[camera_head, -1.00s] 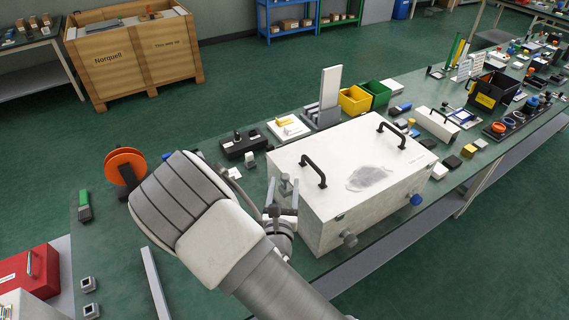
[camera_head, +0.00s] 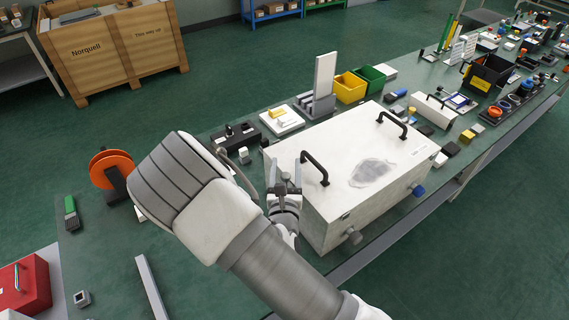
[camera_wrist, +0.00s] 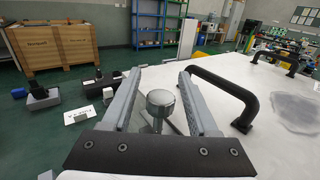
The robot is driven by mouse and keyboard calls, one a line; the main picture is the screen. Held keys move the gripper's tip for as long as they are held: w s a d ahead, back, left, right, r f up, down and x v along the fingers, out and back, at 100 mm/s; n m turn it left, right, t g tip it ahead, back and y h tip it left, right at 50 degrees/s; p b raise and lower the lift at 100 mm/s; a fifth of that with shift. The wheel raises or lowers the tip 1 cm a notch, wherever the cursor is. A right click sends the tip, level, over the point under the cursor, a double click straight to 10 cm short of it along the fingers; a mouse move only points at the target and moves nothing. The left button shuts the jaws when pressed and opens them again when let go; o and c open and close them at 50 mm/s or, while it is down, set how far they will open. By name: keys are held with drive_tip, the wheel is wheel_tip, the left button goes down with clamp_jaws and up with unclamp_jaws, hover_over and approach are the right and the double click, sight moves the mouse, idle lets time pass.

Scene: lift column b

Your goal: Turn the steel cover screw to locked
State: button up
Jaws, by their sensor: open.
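The steel cover screw (camera_wrist: 160,103) has a round, shiny head and stands up near the left end of the white box (camera_head: 336,200). In the wrist view it sits between the two grey fingers of my gripper (camera_wrist: 157,78), with a small gap on each side. My gripper is open, and it also shows in the head view (camera_head: 285,172) at the box's upper left edge. The screw is too small there to make out clearly. No locked mark is readable, and the screw's lower part is partly hidden.
A black handle (camera_wrist: 228,88) rises just right of my gripper, and another black handle (camera_head: 393,123) stands farther along the box top. A grey knob (camera_head: 354,237) and a blue knob (camera_head: 418,191) stick out of the box's front. An orange reel (camera_head: 111,168) stands at left.

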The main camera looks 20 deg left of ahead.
clamp_jaws()
idle(0.4)
